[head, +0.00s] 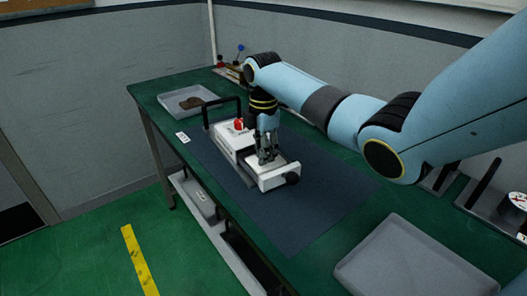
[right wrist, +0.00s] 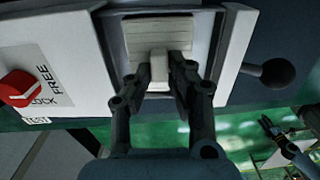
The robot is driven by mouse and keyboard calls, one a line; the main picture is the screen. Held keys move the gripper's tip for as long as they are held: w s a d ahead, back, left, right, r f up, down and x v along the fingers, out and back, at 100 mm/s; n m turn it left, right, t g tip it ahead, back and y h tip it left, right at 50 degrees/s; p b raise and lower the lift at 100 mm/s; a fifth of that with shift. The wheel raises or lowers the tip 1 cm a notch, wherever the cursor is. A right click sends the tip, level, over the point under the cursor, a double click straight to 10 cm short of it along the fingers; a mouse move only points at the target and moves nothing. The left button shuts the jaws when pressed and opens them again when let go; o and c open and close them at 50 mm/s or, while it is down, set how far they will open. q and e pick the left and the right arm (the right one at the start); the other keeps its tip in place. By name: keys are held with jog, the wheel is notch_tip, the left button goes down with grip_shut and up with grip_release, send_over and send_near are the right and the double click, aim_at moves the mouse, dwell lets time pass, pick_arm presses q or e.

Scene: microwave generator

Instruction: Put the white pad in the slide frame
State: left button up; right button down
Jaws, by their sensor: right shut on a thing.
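The white pad (right wrist: 158,32) shows in the right wrist view as a pale block with a narrow tab towards me. My right gripper (right wrist: 160,72) is shut on that tab. The pad lines up with the dark opening of the slide frame (right wrist: 238,50); I cannot tell whether it rests in it or hangs just above. In the head view my right gripper (head: 268,157) points down over the slide frame (head: 282,179) at the front end of the white device. The pad is mostly hidden there by the fingers.
A red knob (right wrist: 18,88) marked FREE and LOCK sits on the device, and a black ball lever (right wrist: 278,73) sticks out beside the frame. A black handle (head: 222,108) rises behind. Grey trays (head: 185,98) (head: 415,262) stand at both ends; the dark mat (head: 320,210) has bare room.

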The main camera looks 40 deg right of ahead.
jog(key=c, duration=1.2)
grip_release()
jog(key=shift+f, duration=0.15)
notch_tip(320, 180, up, 12)
jog(key=shift+r+b, duration=0.2)
jog(key=shift+b, duration=0.3)
